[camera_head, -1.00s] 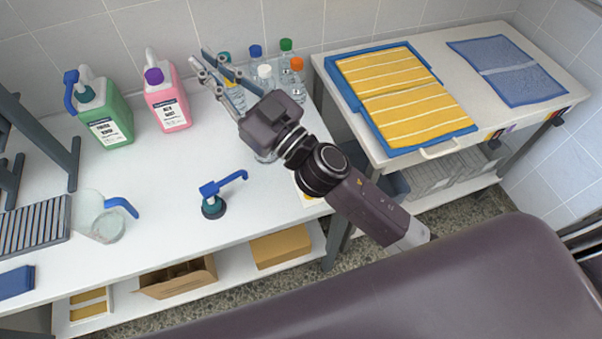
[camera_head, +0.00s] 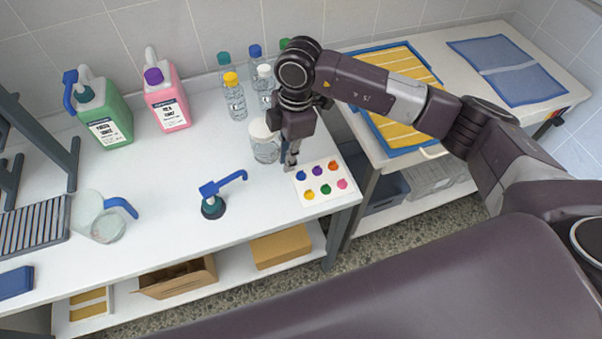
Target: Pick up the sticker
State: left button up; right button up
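A white sticker sheet (camera_head: 323,183) lies flat near the right front corner of the white counter. It carries two rows of round coloured stickers: blue (camera_head: 301,175), purple (camera_head: 317,171) and orange (camera_head: 333,166) behind; yellow (camera_head: 309,195), green (camera_head: 326,189) and pink (camera_head: 342,184) in front. My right gripper (camera_head: 290,166) points down at the sheet's back left corner, just behind the blue sticker. Its fingers show nearly edge-on, so I cannot tell their opening or whether they touch the sheet. No sticker is visible in them. My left gripper is out of view.
A clear white-lidded jar (camera_head: 264,143) stands close left of my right gripper. Clear bottles (camera_head: 235,100) with coloured caps stand behind it. Green (camera_head: 107,118) and pink jugs (camera_head: 168,106) stand at the back left.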

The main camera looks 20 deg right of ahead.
aim_at(299, 171)
jog(key=shift+m+h, duration=0.4)
jog(key=shift+h, duration=0.3)
jog(key=d+f, duration=0.1)
jog(key=f, duration=0.1)
jog(key=d+f+p, duration=0.1)
jog(key=f, duration=0.2)
jog(key=w+d+f+p, duration=0.1)
jog(key=f, duration=0.1)
jog(key=shift+w+f, duration=0.1)
jog(key=shift+f, duration=0.1)
jog(key=shift+c, duration=0.7)
grip_shut()
jog(key=shift+r, duration=0.1)
